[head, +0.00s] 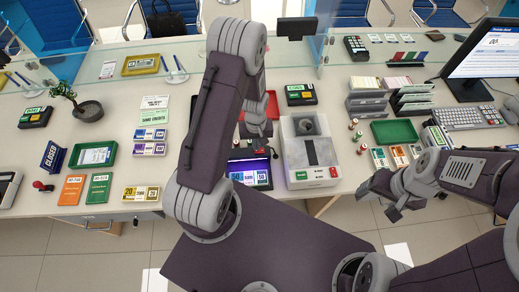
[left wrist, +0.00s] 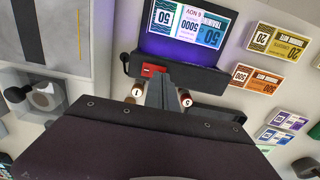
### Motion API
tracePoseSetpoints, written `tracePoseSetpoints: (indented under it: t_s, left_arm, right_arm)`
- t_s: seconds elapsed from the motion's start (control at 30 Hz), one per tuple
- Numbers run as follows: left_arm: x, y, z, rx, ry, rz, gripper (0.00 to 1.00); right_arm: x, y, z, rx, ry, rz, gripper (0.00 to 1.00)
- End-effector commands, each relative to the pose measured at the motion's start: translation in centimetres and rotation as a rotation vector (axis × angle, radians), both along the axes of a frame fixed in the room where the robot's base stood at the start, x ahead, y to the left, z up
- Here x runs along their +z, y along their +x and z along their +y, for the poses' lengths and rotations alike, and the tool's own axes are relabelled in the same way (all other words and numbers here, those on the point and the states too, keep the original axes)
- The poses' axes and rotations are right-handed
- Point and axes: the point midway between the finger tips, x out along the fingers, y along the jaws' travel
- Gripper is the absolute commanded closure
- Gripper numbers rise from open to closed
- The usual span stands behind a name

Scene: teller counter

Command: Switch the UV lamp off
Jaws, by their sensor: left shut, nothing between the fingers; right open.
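The UV lamp (head: 250,164) is a black unit on the counter, glowing violet over banknotes that lie under it. In the left wrist view the lamp (left wrist: 200,72) shows its black housing with a red rocker switch (left wrist: 153,70) on its back face. My left gripper (left wrist: 165,80) is shut and empty, its fingertips close to the red switch; I cannot tell whether they touch. In the head view my left arm partly covers the lamp area, and the switch is hidden. My right gripper (head: 393,207) is open and empty, in front of the counter edge on the right.
A grey-white counting machine (head: 297,165) stands close to the right of the lamp. Small rolls (left wrist: 137,90) lie beside my fingers. Banknote bundles (head: 149,141) lie to the left, and a green tray (head: 394,132) sits to the right.

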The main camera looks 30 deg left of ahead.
Motion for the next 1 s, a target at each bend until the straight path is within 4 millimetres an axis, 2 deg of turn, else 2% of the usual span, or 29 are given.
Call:
tracePoseSetpoints:
  t_s: [1.0]
  left_arm:
    - [-0.61, 0.00, 0.00, 0.000, 0.000, 0.000, 1.00]
  right_arm:
    - [-0.49, 0.00, 0.00, 0.000, 0.000, 0.000, 0.24]
